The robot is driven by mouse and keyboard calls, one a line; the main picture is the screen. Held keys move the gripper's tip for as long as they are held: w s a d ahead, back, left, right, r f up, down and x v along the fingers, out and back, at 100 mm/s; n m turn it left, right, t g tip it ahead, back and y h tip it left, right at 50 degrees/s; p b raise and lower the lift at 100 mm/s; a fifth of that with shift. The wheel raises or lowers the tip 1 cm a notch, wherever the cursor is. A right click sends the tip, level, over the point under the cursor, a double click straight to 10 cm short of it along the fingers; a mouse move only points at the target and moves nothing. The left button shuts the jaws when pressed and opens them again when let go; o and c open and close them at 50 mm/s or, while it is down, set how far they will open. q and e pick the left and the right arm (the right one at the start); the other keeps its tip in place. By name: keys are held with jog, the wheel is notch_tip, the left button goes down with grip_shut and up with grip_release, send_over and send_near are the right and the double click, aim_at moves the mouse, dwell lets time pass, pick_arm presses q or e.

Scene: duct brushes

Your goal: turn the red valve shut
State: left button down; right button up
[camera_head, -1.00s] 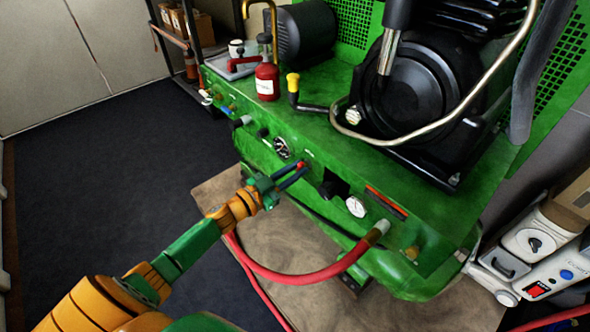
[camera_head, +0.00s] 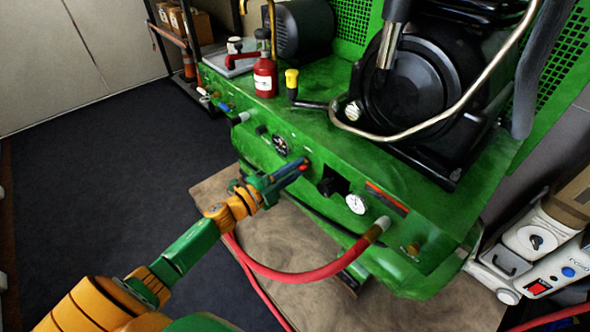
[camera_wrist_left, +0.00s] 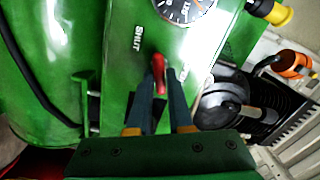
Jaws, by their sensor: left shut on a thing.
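The red valve (camera_wrist_left: 159,72) is a small red lever on the green front panel, in the middle of the left wrist view, beside the printed word SHUT. My left gripper (camera_wrist_left: 164,98) has its two dark fingers closed around it, one on each side. In the head view, my left gripper (camera_head: 290,174) reaches the panel from the left, and only a bit of red shows at its fingertips. My right gripper is not in view.
A red bottle (camera_head: 264,78) stands on top. Dark floor (camera_head: 90,170) is clear at left.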

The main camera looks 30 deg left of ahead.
pick_arm(q)
jog(key=shift+f+m+b, duration=0.15)
jog(key=shift+m+b, duration=0.15)
jog(key=shift+m, duration=1.8)
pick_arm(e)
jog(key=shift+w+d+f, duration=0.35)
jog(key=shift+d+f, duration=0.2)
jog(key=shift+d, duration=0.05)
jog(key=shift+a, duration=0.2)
pick_arm(q)
jog(key=c, duration=0.9)
grip_release()
jog(key=shift+o, duration=0.2)
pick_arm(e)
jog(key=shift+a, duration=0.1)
pick_arm(q)
jog(key=shift+s, duration=0.1)
